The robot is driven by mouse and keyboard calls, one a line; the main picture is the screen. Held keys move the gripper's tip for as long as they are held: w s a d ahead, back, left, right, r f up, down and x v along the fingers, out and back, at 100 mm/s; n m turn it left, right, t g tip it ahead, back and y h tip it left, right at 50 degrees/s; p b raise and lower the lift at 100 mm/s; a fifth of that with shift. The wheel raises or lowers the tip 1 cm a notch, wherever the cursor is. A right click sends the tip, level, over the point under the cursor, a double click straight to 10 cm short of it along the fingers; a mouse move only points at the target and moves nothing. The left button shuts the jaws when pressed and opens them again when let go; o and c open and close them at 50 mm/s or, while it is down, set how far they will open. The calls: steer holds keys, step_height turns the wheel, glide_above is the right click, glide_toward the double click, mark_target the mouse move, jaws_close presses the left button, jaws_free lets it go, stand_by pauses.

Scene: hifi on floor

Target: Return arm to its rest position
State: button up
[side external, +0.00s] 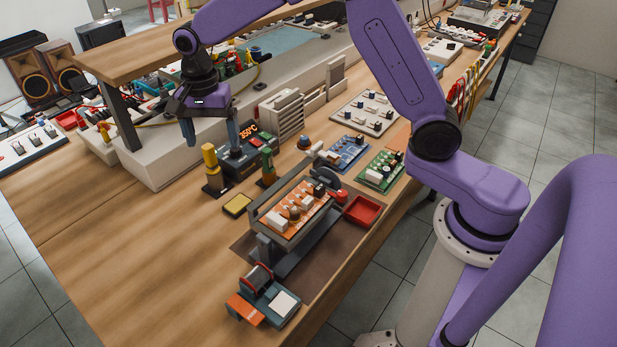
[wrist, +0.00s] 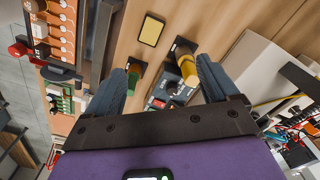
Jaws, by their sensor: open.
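My purple arm reaches over the bench from the right in the side external view. My gripper (side external: 211,134) is open and empty, its two blue-grey fingers pointing down above the soldering station (side external: 245,145), which shows a lit red display. In the wrist view my gripper (wrist: 165,78) has its fingers wide apart, with the station (wrist: 172,92) partly hidden between and below them. A yellow-handled tool in a stand (side external: 211,165) and a green-handled one (side external: 268,165) stand on either side of the station. I cannot tell the exact height of the fingers above it.
A wooden shelf (side external: 190,50) stands over the bench behind my gripper. A board holder (side external: 290,215) with an orange circuit board, a red tray (side external: 362,210), a yellow sponge (side external: 237,205) and a solder spool (side external: 259,277) are in front. The bench's left front (side external: 130,270) is clear.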

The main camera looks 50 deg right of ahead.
steer(key=s+d+n, duration=0.3)
steer(key=s+n, duration=0.5)
steer(key=s, duration=0.3)
steer(key=s+d+r+n, duration=0.1)
steer(key=s+d+n, duration=0.3)
steer(key=s+n, duration=0.4)
steer(key=s+d+r+n, duration=0.1)
steer(key=s+d+n, duration=0.3)
steer(key=s, duration=1.2)
steer(key=n, duration=0.3)
steer(key=shift+r+n, duration=0.15)
steer(key=shift+n, duration=0.25)
